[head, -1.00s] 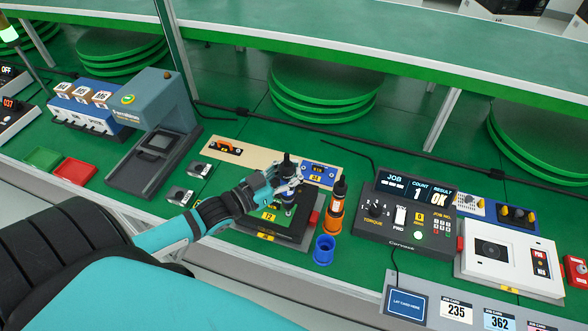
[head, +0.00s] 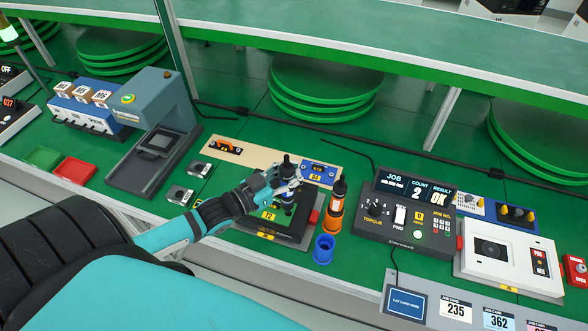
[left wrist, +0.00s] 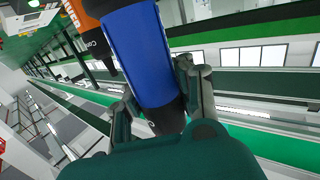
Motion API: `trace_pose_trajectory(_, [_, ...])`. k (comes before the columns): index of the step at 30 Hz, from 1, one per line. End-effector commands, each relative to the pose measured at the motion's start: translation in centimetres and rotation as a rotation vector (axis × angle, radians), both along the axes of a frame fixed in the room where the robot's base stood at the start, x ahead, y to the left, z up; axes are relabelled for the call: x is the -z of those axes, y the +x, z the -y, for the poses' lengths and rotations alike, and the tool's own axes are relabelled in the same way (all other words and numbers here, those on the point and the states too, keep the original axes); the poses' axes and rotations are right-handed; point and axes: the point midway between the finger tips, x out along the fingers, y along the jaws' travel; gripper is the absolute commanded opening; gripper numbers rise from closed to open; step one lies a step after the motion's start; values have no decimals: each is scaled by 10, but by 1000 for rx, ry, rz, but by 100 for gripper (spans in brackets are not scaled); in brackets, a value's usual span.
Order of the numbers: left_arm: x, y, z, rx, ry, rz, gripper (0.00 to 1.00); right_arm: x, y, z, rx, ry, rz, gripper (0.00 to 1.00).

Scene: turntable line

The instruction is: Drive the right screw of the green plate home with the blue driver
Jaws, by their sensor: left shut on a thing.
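My left gripper (head: 283,184) is shut on the blue driver (left wrist: 143,55), which fills the space between its fingers in the left wrist view. In the head view the driver stands about upright over the right part of the green plate (head: 268,213). The plate lies in a dark fixture (head: 290,237). The driver's tip and the right screw are too small or hidden to make out. The job controller (head: 417,207) shows count 2 and result OK. My right gripper is not in view.
An orange driver (head: 335,210) stands upright just right of the fixture, close to my gripper. An empty blue holder (head: 324,249) is in front of it. A beige board (head: 262,158) lies behind. Small dark blocks (head: 180,195) sit left of the fixture.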

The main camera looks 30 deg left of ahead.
Motion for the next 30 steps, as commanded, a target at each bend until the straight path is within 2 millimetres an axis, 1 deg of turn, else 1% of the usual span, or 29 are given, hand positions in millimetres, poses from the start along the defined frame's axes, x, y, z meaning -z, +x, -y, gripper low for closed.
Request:
trace_pose_trajectory(1, [-10, 1, 0, 1, -1, 6, 0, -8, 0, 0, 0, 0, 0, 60])
trace_pose_trajectory(3, [-15, 1, 0, 1, -2, 8, 0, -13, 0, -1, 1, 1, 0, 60])
trace_pose_trajectory(21, [-56, 1, 0, 1, -2, 11, 0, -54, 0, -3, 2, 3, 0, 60])
trace_pose_trajectory(24, [-58, 1, 0, 1, -2, 11, 0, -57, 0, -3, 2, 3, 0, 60])
trace_pose_trajectory(30, [-57, 1, 0, 1, -2, 11, 0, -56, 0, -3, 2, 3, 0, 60])
